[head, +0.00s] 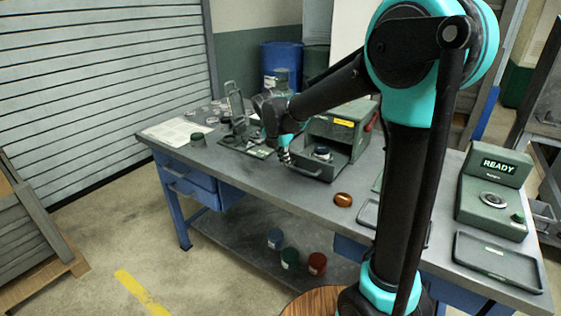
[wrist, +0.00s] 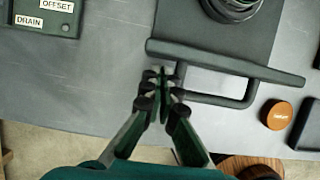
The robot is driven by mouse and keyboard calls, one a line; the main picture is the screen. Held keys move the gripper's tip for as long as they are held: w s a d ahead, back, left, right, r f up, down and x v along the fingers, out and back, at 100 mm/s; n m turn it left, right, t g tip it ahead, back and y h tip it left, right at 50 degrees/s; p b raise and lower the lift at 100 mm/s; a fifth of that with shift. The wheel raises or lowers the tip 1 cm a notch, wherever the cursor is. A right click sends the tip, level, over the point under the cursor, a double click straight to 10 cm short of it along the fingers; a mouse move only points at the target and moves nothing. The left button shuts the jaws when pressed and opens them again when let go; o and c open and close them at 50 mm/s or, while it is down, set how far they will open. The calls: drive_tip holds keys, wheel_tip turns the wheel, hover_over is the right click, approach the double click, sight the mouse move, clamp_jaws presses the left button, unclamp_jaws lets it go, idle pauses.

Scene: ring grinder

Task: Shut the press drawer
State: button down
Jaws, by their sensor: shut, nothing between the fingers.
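The press (head: 345,128) is a grey-green box on the workbench. Its drawer (head: 309,171) stands out toward the bench's front edge, with a dark round part (head: 322,152) inside. In the wrist view the drawer's front plate (wrist: 225,62) runs across the upper middle, with a bar handle (wrist: 215,99) on its near side. My gripper (head: 286,156) is shut and empty at the drawer's left front. In the wrist view its fingertips (wrist: 163,84) are just in front of the plate's left part, left of the handle. I cannot tell whether they touch.
A green panel labelled DRAIN and OFFSET (wrist: 45,15) lies left of the drawer. A READY unit (head: 492,193) stands far right. The bench front between panel and drawer is clear.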

drive_tip(key=shift+w+d, duration=0.15)
drive_tip(key=shift+w, duration=0.1)
drive_tip(key=w+d, duration=0.3)
drive_tip(key=w, duration=0.1)
drive_tip(key=w+d, duration=0.3)
drive_tip(key=w, duration=0.2)
drive_tip(key=w+d, duration=0.3)
drive_tip(key=w, duration=0.2)
drive_tip(key=shift+w+d+r, duration=0.1)
drive_tip(key=shift+w+d, duration=0.05)
drive_tip(key=shift+d, duration=0.15)
drive_tip(key=shift+w, duration=0.1)
